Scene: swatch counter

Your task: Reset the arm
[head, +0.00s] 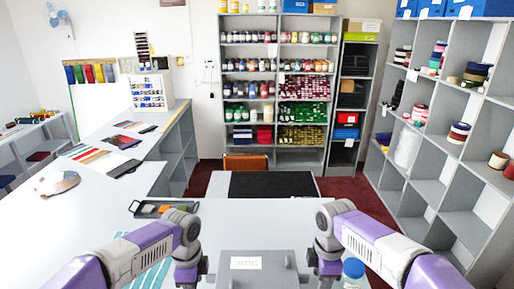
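My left arm comes in from the lower left, purple and white, bent at its elbow. My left gripper (188,276) points down at the bottom edge, left of a grey box with a white label. My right arm comes in from the lower right in the same bent pose. My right gripper (328,272) points down on the box's right side. The fingertips of both are too small or cut off, so I cannot tell their opening or whether they hold anything.
The grey box (268,267) stands between my arms. A blue-capped bottle (353,268) is close beside my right gripper. A black tray (150,209) with colored pieces lies ahead on the left. A black mat (274,185) lies ahead. Shelves (432,160) stand on the right.

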